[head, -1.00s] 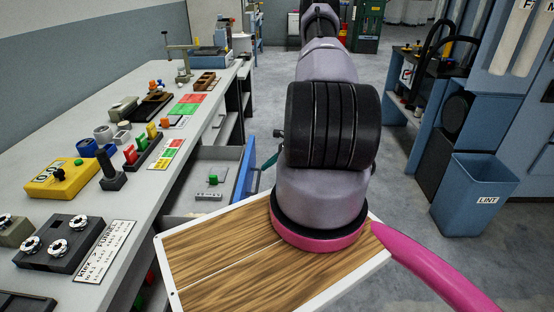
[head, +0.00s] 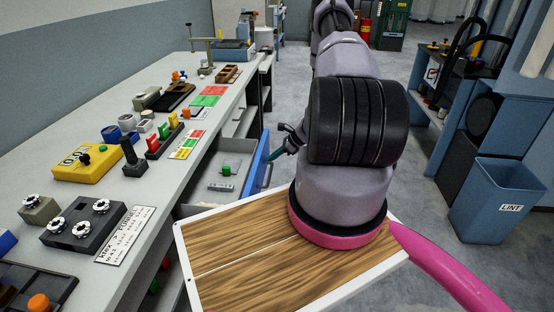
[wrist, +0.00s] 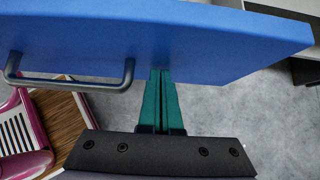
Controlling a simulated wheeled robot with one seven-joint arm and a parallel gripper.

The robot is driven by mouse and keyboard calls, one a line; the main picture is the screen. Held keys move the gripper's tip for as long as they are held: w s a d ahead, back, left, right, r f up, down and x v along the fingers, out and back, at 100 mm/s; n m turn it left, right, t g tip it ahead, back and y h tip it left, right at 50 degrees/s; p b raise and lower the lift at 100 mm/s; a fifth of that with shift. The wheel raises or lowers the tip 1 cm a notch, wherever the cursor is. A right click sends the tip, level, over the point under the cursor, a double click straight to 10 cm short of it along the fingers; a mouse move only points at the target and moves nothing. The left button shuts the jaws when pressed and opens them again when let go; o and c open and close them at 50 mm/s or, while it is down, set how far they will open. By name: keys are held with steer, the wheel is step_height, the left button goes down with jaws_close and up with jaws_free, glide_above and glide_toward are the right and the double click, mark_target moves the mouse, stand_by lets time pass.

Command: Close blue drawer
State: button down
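The blue drawer's front panel (head: 259,163) stands pulled out from the bench's side, and its grey tray (head: 233,147) is open to view. A small green-topped block and a grey bar lie inside. In the wrist view the blue front (wrist: 165,35) spans the top, with a dark handle (wrist: 68,83) at left. My gripper (head: 273,157) is at the outer side of the front. In the wrist view its teal fingers (wrist: 162,72) are together, with nothing seen between them. Their tips meet the blue face, right of the handle; I cannot tell whether they press on it.
The long grey bench (head: 110,165) on the left carries control boxes, switches and colored cards. A blue lint bin (head: 495,205) and blue machinery stand at right. My wood-topped base is in front. Grey floor (head: 290,75) is open beyond the drawer.

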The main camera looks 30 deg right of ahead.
glide_above(220, 165)
steer(key=shift+s+d, duration=0.15)
steer(key=shift+d, duration=0.25)
steer(key=shift+w+a+r, duration=0.1)
steer(key=shift+w+a, duration=0.1)
steer(key=shift+a, duration=0.1)
steer(key=shift+a, duration=0.15)
